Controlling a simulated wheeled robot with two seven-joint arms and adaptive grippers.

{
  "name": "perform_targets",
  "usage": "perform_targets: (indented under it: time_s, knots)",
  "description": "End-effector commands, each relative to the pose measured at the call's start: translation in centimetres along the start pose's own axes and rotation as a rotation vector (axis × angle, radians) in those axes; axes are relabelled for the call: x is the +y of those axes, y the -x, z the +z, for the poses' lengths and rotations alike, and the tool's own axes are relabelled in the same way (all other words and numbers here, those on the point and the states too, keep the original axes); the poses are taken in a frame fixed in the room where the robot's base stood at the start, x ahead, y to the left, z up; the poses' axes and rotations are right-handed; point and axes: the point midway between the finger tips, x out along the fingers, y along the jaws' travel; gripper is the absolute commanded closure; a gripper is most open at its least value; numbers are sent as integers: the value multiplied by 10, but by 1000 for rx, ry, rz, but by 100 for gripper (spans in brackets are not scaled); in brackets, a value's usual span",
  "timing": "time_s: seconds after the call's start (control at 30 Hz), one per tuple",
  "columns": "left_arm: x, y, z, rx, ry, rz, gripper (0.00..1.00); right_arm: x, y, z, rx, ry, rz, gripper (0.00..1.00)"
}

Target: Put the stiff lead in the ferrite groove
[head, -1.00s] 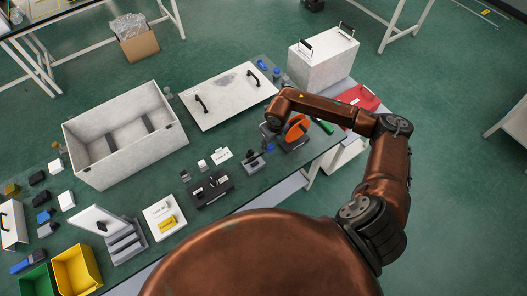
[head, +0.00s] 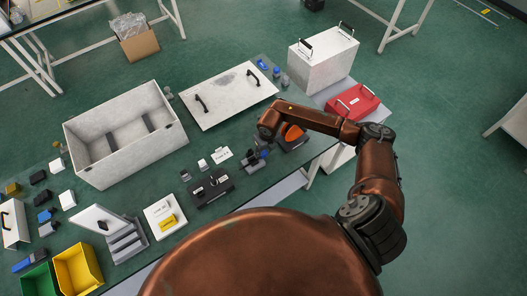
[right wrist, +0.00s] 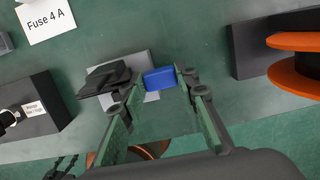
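My right gripper (head: 258,150) is low over the bench beside a small grey block (head: 251,166). In the right wrist view its two green-padded fingers (right wrist: 160,85) stand apart. A small blue piece (right wrist: 160,78) shows between the fingertips, with a gap visible on each side. Behind it is the grey block (right wrist: 128,62), and a dark, jaw-like piece (right wrist: 108,78) sits left of the blue piece. I cannot tell for sure which piece is the ferrite or whether the blue piece belongs to the stiff lead. My left gripper is not in view.
An orange spool (head: 293,132) on a dark stand is close right of the gripper. A black labelled box (head: 212,188) is to its left, with a "Fuse 4 A" card (right wrist: 47,19) nearby. A white panel (head: 230,95), open white box (head: 126,132) and red box (head: 352,103) surround the area.

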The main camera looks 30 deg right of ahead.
Motion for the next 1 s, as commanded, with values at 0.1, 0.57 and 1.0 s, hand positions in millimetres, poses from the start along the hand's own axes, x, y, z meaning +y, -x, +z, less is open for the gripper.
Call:
perform_targets:
  time_s: [0.1, 0.57, 1.0]
  knots:
    - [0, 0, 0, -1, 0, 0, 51, 0, 0, 0, 1, 0, 0, 63]
    - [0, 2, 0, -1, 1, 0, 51, 0, 3, 0, 0, 0, 0, 54]
    - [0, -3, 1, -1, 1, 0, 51, -1, 78, 1, -3, 2, -2, 54]
